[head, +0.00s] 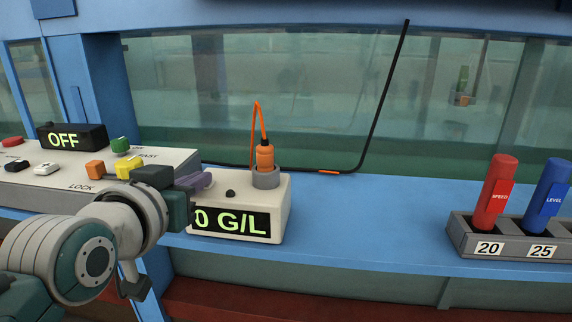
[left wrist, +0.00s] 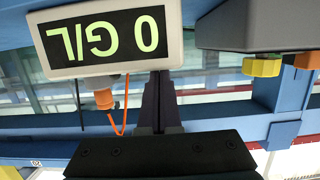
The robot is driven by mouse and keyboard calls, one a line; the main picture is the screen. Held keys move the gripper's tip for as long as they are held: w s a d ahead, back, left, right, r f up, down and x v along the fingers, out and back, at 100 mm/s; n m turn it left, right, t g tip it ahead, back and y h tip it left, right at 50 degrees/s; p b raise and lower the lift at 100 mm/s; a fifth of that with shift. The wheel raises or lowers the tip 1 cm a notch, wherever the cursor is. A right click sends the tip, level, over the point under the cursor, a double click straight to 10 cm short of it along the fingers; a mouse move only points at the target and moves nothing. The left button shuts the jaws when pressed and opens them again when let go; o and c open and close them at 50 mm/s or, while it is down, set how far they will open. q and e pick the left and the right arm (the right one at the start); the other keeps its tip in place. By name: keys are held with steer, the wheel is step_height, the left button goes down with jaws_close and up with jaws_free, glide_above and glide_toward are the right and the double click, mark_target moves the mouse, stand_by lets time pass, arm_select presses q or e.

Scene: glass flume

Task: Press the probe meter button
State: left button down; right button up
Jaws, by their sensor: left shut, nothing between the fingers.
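The probe meter (head: 283,205) is a white box on the blue ledge, its display reading "0 G/L". An orange probe (head: 265,157) stands upright in a grey holder on the meter. My left gripper (head: 205,180) is shut and empty, just left of the button and apart from it. The left wrist view shows the meter (left wrist: 175,40) upside down, with my closed fingertips (left wrist: 159,76) by its top edge. I cannot tell whether they touch it. My right gripper is not seen.
A white control panel (head: 150,157) with coloured buttons and an "OFF" display (head: 64,138) stands left. A grey rack (head: 460,235) with red (head: 492,195) and blue (head: 545,200) handles is right. The ledge (head: 370,225) between meter and rack is clear. Glass (head: 310,90) stands behind.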

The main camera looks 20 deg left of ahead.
arm_select(q)
steer(key=shift+f, duration=0.25)
step_height(320, 180, up, 6)
steer(key=p, duration=0.5)
steer(key=shift+f+p, duration=0.2)
steer(key=shift+p, duration=0.1)
steer(key=f+v, duration=0.1)
steer(key=v, duration=0.8)
steer(key=shift+s, duration=0.45)
steer(key=shift+d+r, duration=0.15)
